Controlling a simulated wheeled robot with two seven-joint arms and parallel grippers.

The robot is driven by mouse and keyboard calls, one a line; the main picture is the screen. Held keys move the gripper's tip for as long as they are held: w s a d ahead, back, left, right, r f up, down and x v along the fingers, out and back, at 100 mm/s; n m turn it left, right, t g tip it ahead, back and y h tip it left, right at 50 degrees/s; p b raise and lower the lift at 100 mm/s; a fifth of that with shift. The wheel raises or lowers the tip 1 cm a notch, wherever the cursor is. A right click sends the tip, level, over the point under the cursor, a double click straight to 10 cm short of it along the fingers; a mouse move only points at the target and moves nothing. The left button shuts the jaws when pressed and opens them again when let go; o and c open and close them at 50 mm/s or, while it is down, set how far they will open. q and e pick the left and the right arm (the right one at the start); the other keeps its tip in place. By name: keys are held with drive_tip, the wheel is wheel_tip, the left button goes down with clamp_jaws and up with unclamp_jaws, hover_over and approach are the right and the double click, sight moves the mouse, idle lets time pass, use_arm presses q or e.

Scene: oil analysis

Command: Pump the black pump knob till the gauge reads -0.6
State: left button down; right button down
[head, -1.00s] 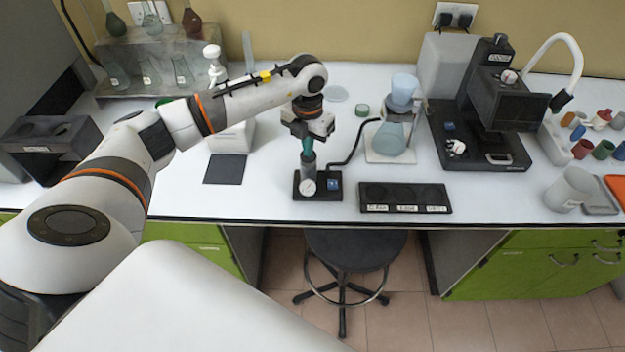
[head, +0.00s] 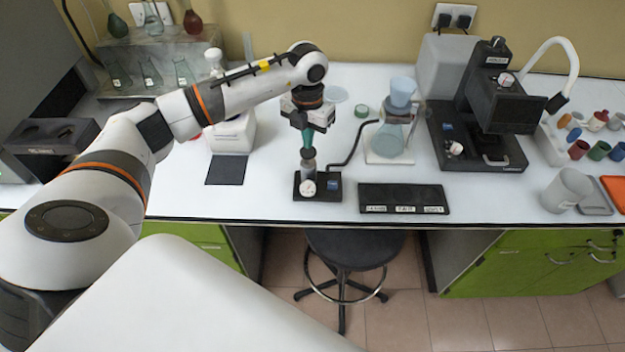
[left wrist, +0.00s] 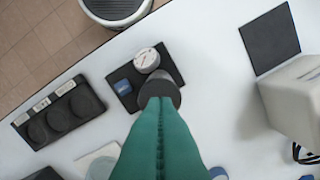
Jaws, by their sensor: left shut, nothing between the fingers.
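The vacuum pump stands on a black base (head: 333,191) near the bench's front edge. Its dark pump knob (head: 308,155) is on top and also shows in the left wrist view (left wrist: 162,88). The white round gauge (head: 308,188) faces the front; in the left wrist view the gauge (left wrist: 147,59) shows a needle, but its reading is too small to tell. My left gripper (head: 307,150) points down with teal fingers closed together, empty, right over the knob. Whether the fingertips touch the knob I cannot tell. My right gripper is not in view.
A black hose links the pump to a flask with a funnel (head: 389,140) at right. A black tray (head: 404,210) with round wells lies right of the base. A black mat (head: 226,170) lies left. A black instrument (head: 470,150) stands further right.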

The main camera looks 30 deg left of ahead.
use_arm(q)
drive_tip(key=shift+f, duration=0.15)
drive_tip(key=shift+f+b, duration=1.45)
drive_tip(key=shift+f, duration=0.3)
drive_tip(key=shift+r+p, duration=1.1)
drive_tip(key=shift+r, duration=0.75)
drive_tip(key=shift+r, duration=0.15)
drive_tip(key=shift+r+p, duration=1.6)
drive_tip(key=shift+r, duration=0.85)
drive_tip(key=shift+d+f, duration=0.1)
